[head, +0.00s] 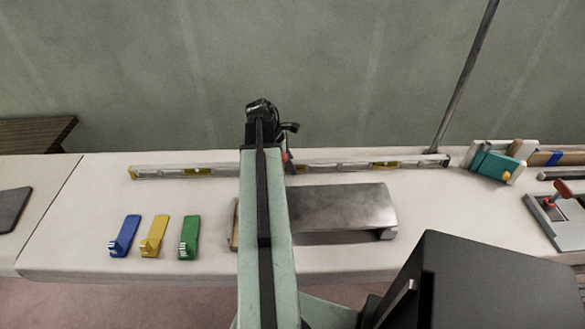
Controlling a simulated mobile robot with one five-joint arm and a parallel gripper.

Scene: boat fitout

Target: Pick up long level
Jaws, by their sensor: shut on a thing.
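The long level (337,166) is a thin silver bar with yellow vial windows. It lies lengthwise along the back of the white bench in the head view, from the left part to near the grey pole. My arm reaches forward over the bench and hides a middle stretch of the level. My gripper (286,157) is at that middle stretch, mostly hidden behind the arm's end, and is shut on the level. I cannot tell whether the level is touching the bench or just above it.
A grey metal block (340,208) sits on the bench in front of the level, partly behind my arm. Blue (125,237), yellow (154,236) and green (189,238) tools lie front left. A grey pole (465,75) rises near the level's right end. A teal clamp-like item (494,165) and a red-handled tool (556,196) are at right.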

